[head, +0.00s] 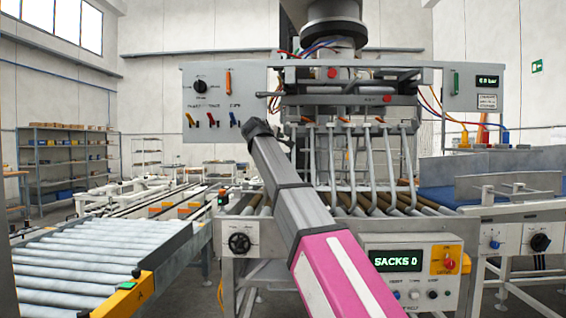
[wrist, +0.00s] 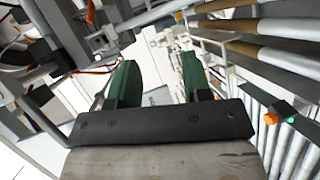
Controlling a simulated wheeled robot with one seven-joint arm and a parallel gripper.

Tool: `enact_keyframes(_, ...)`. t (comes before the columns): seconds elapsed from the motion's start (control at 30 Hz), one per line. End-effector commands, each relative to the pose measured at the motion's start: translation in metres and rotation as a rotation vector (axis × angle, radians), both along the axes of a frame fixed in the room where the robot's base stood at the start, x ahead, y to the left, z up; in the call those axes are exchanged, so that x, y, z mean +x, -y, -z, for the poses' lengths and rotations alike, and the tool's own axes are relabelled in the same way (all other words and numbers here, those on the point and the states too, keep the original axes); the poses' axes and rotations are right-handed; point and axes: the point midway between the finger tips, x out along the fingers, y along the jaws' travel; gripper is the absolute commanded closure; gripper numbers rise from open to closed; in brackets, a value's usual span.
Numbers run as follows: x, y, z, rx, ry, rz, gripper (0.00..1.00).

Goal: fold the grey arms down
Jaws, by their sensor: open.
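The grey arms (head: 355,165) are a row of curved bars hanging from the palletizer's head above the roller bed in the head view. They run downward and bend at their lower ends, close to the rollers. In the head view my arm reaches up below the panel; the fingers cannot be made out there.
A roller conveyor (head: 85,262) lies at the left. A blue belt conveyor (head: 450,194) is at the right. Coloured hoses hang around the head.

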Motion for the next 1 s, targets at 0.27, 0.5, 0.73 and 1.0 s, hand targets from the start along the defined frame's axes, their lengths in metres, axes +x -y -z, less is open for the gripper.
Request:
enact_keyframes(0.27,0.006,0.011,0.045,0.043,-0.042,0.010,0.55)
enact_keyframes(0.5,0.010,0.017,0.067,0.068,-0.062,0.016,0.55)
enact_keyframes(0.73,0.010,0.018,0.071,0.073,-0.066,0.017,0.55)
enact_keyframes(1.0,0.010,0.018,0.071,0.072,-0.065,0.017,0.55)
